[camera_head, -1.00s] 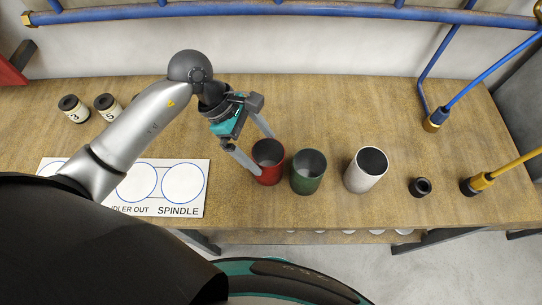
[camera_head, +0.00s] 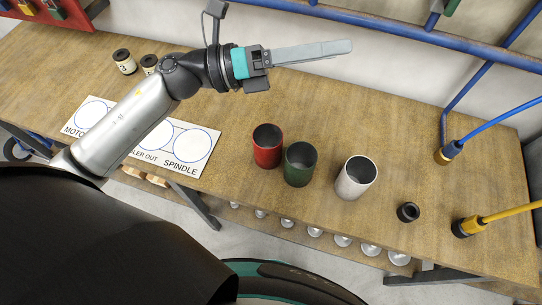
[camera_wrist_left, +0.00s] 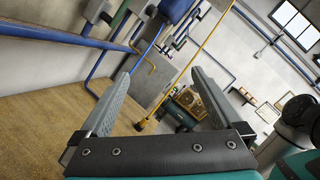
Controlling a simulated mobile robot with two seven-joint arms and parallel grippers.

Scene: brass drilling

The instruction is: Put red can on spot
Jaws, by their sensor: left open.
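The red can (camera_head: 267,152) stands upright and open-topped on the wooden bench, close beside a green can (camera_head: 299,172). The white card (camera_head: 207,139) lies to its left, with blue-outlined circles and labels; the one marked SPINDLE (camera_head: 193,146) is nearest the can. The circles that show are empty, and my left arm covers part of the card. My left gripper (camera_head: 346,49) is raised behind and above the cans, pointing right, apart from the red can. In the left wrist view its fingers (camera_wrist_left: 161,74) are spread with nothing between them. My right gripper does not show.
A white can (camera_head: 352,187) and a black ring (camera_head: 408,212) stand right of the green can. Two small numbered jars (camera_head: 124,66) stand at the back left. Blue pipes (camera_head: 385,29) run along the wall, and blue and yellow rods (camera_head: 512,211) reach in from the right.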

